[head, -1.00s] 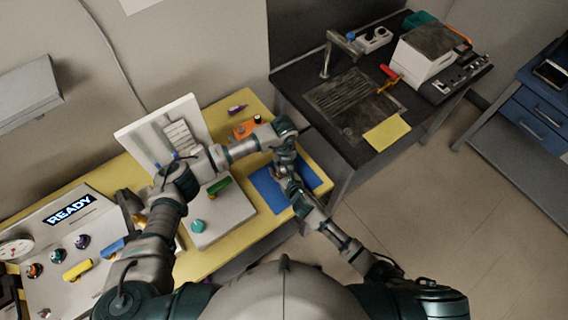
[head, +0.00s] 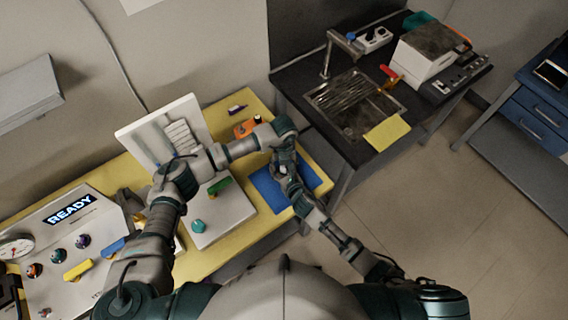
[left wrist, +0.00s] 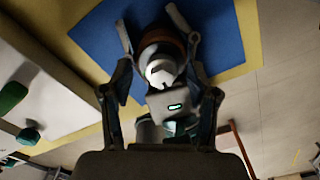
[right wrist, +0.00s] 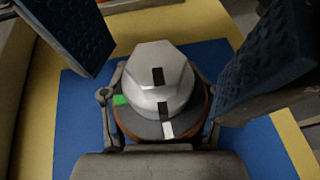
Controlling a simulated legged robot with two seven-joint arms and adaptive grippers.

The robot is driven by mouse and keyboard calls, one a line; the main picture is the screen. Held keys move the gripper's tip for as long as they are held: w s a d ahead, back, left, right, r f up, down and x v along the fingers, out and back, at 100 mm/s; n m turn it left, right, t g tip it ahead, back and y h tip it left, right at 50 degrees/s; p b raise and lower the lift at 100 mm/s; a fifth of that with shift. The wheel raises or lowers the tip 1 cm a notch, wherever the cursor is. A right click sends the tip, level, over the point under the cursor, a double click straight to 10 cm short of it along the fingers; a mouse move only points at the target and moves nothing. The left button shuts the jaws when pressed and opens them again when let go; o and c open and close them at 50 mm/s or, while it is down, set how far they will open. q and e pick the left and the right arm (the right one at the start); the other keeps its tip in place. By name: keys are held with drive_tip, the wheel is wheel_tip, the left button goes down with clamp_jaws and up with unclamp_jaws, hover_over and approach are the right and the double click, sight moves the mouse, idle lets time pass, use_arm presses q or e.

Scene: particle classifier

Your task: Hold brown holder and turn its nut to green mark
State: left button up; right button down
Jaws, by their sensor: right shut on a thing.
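The brown holder (right wrist: 207,108) stands on the blue mat (right wrist: 75,125). A silver hex nut (right wrist: 155,62) sits on top. The ring under the nut bears a green mark (right wrist: 120,100) at left and a white mark (right wrist: 167,129) in front. The nut has a black mark (right wrist: 157,77), in line with neither the green mark nor the picture's left side. My right gripper (right wrist: 155,122) is shut on the holder low down. My left gripper (left wrist: 158,40) is open, its fingers on both sides of the nut and holder with gaps. In the head view the arms mostly hide the holder.
The yellow bench (head: 240,245) carries a grey-white fixture (head: 225,222) with a green part and teal knob left of the mat (head: 268,192). An orange item (head: 246,128) lies behind. A control panel (head: 60,240) reading READY stands far left. A dark table (head: 350,170) is at right.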

use_arm(q)
drive_tip(key=shift+r, duration=0.1)
wheel_tip(320, 180, up, 12)
idle(0.5)
